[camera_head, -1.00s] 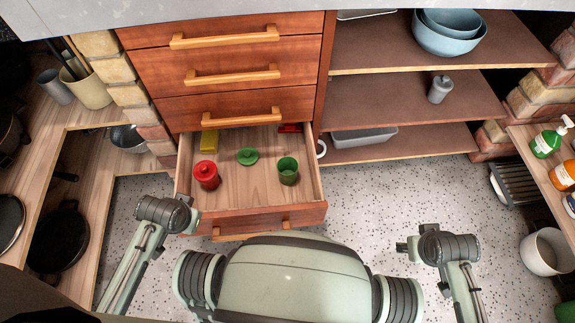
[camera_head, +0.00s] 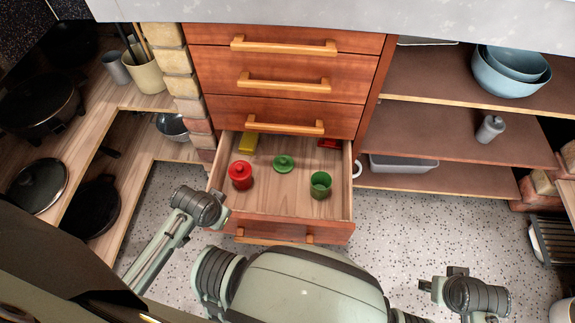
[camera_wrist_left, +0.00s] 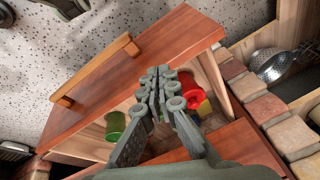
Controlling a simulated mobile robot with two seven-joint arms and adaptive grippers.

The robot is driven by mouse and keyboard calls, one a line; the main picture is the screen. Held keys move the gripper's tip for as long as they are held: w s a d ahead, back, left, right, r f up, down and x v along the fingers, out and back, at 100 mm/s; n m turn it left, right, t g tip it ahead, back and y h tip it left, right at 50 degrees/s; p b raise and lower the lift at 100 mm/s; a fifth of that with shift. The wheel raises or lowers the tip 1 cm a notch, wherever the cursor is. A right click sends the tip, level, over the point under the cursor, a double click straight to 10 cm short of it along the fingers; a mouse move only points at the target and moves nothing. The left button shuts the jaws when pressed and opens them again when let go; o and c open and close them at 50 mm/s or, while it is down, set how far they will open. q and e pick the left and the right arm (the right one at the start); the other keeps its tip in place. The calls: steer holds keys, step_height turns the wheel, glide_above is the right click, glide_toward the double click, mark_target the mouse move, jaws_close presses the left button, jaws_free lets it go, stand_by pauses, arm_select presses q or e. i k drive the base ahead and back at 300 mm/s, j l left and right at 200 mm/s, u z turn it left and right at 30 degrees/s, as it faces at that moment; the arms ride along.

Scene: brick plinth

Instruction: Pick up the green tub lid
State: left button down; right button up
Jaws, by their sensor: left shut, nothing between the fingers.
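The green tub lid (camera_head: 284,163) lies on the floor of the open drawer (camera_head: 277,208), between the red lidded tub (camera_head: 240,175) and the open green tub (camera_head: 320,184). My left gripper (camera_head: 216,219) is outside the drawer's front left corner, apart from the lid. The left wrist view shows its fingers (camera_wrist_left: 158,76) closed together and empty, with the red tub (camera_wrist_left: 189,88) and green tub (camera_wrist_left: 115,125) beyond. I cannot make out the lid there; the fingers cover that part. My right gripper (camera_head: 440,284) is at the lower right, away from the drawer; its fingers are unclear.
A yellow item (camera_head: 248,143) and a red item (camera_head: 329,143) lie at the drawer's back. Closed drawers (camera_head: 285,78) stand above it. A brick pillar (camera_head: 187,75) is on the left and open shelves (camera_head: 455,135) on the right. Speckled floor (camera_head: 400,240) is free to the right.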

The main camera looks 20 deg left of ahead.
mark_target(283, 164)
steer(key=l+u, duration=0.2)
steer(key=l, duration=0.55)
steer(key=l+u, duration=0.2)
steer(key=l, duration=0.55)
steer(key=k+l+u, duration=0.2)
steer(key=l, duration=0.55)
steer(key=i, duration=0.1)
